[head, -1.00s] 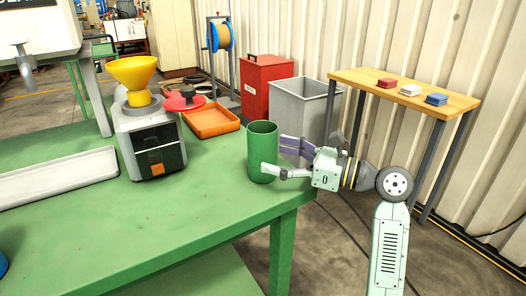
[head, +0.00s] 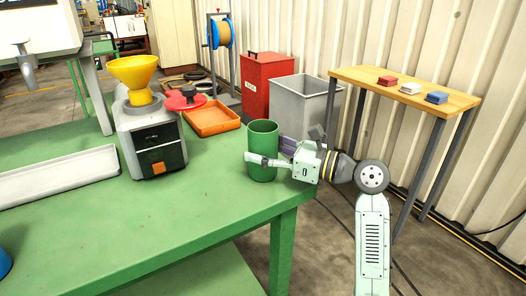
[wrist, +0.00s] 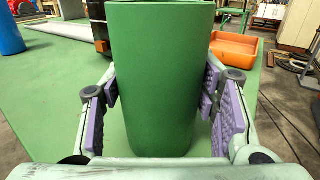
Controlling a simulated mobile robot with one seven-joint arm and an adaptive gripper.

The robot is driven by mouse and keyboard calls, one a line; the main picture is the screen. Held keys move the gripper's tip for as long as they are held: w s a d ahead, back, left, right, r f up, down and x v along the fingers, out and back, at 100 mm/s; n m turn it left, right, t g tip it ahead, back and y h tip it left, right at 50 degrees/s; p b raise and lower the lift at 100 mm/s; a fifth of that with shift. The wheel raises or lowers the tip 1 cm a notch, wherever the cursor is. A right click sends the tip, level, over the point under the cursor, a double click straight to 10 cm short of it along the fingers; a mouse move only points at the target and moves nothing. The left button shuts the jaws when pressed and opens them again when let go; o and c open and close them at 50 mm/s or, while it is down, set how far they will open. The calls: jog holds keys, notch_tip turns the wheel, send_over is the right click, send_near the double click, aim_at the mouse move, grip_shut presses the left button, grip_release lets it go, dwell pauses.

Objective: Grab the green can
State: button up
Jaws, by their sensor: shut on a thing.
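The green can (head: 262,140) stands upright and open-topped on the green table (head: 110,228), near its right corner. In the wrist view the can (wrist: 160,80) fills the middle, between the two purple-padded fingers. My gripper (head: 266,160) reaches in from the right and is shut on the can, one finger across its near side. In the wrist view my gripper (wrist: 160,100) has a pad against each side of the can. The can's far side is hidden.
A grey machine with a yellow funnel (head: 134,72) and an orange tray (head: 211,119) stand behind the can. A long white tray (head: 60,176) lies at left. A grey bin (head: 302,106), a red box (head: 266,84) and a wooden side table (head: 405,90) stand beyond the table.

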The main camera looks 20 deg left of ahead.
jog(key=c, duration=0.8)
jog(key=shift+r, duration=0.15)
jog(key=shift+c, duration=0.2)
